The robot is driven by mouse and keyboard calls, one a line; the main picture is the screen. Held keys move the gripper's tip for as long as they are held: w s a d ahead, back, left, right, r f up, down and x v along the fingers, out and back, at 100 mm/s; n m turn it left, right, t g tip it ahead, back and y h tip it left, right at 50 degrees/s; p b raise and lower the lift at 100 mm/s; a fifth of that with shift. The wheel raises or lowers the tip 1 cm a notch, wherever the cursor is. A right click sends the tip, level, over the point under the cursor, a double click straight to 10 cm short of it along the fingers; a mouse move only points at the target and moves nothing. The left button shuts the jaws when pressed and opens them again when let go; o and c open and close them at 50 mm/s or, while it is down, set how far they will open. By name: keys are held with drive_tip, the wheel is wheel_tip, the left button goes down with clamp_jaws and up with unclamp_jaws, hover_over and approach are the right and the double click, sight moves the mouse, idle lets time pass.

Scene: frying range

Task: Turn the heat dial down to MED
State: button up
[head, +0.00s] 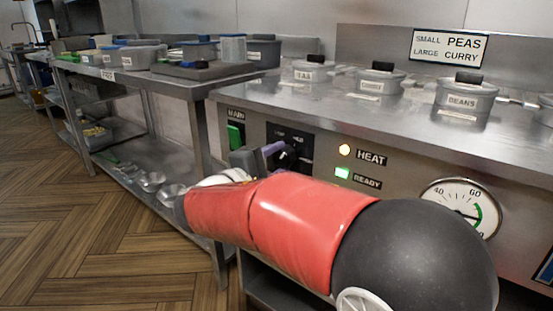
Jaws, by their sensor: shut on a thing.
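The heat dial (292,158) is a black knob on a dark square plate on the range's steel front panel. Small white marks show above it, too small to read here, and its pointer cannot be made out. My gripper (279,153) is at the dial and shut on it; a purple finger shows against the knob's left side. My red and black arm reaches across the foreground and covers the panel below the dial.
A green MAIN switch (235,135) is left of the dial. A round gauge (460,208) is at right. Lidded pots (380,80) stand on top. A steel table (150,82) with tubs is at left.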

idle(0.5)
drive_tip(key=o, duration=1)
drive_tip(key=shift+c, duration=0.2)
drive_tip(key=shift+s+a, duration=0.1)
drive_tip(key=v, duration=0.7)
drive_tip(key=shift+s+a, duration=0.2)
drive_tip(key=shift+s, duration=0.05)
drive_tip(key=shift+f, duration=0.1)
